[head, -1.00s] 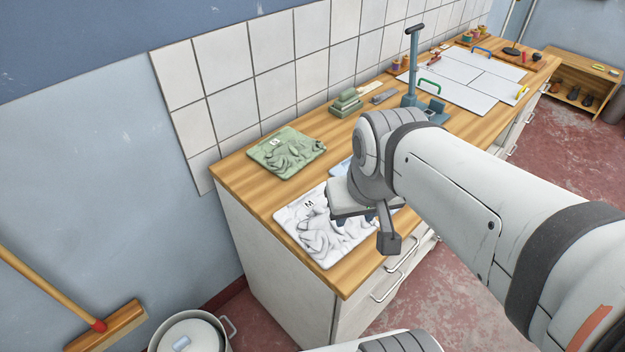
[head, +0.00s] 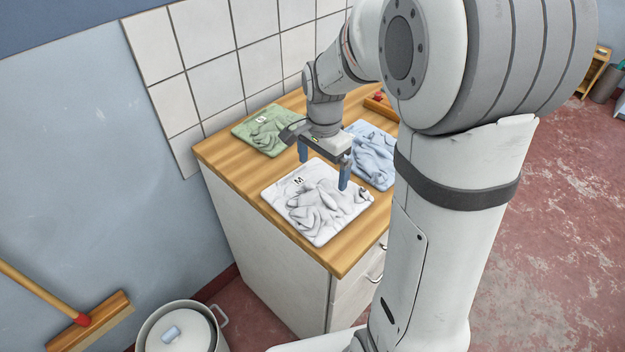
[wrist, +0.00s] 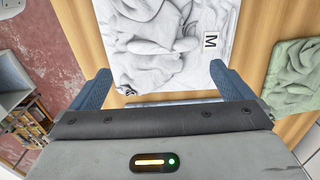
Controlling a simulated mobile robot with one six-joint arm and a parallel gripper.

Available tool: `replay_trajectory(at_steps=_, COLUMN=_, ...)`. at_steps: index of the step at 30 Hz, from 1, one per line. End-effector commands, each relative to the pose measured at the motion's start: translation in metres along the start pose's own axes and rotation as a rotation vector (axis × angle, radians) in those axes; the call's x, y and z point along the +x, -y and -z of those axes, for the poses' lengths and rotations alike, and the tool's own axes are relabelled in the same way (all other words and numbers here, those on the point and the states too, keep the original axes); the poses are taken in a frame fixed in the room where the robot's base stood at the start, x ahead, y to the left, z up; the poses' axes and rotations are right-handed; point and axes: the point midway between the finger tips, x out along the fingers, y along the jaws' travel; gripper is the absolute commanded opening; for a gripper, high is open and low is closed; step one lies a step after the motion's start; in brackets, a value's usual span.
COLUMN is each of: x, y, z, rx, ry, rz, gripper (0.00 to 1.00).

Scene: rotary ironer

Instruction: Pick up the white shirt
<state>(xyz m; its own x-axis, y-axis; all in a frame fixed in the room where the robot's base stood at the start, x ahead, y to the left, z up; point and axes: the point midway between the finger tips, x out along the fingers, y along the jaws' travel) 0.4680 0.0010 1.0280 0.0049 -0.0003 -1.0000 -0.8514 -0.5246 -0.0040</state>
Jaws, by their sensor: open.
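The white shirt (head: 317,203) lies folded and rumpled on the wooden counter, near its front left end, with an "M" label at its far left part. My gripper (head: 324,170) is open above the shirt's far edge, its two blue fingers spread and pointing down. In the wrist view the white shirt (wrist: 168,40) lies ahead of the fingers, and my gripper (wrist: 160,85) has nothing between its fingertips. I cannot tell exactly how high the fingertips are above the shirt.
A green shirt (head: 264,131) lies behind on the wooden counter (head: 228,155), and a blue shirt (head: 372,154) lies to the right. A tiled wall (head: 210,85) stands behind. A lidded pot (head: 180,330) and a broom (head: 92,322) are on the floor at left.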

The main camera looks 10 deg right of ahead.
Motion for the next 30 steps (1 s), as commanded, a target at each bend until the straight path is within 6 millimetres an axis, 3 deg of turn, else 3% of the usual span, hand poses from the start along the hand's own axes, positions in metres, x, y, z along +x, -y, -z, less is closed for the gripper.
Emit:
replay_trajectory(at_steps=18, x=0.074, y=0.007, z=0.0, rx=0.021, ry=0.006, rz=-0.009, gripper=1.0)
replay_trajectory(at_steps=28, x=0.082, y=0.007, z=0.0, rx=0.02, ry=0.003, rz=-0.005, gripper=1.0)
replay_trajectory(at_steps=30, x=0.082, y=0.007, z=0.0, rx=0.02, ry=0.003, rz=-0.005, gripper=0.94)
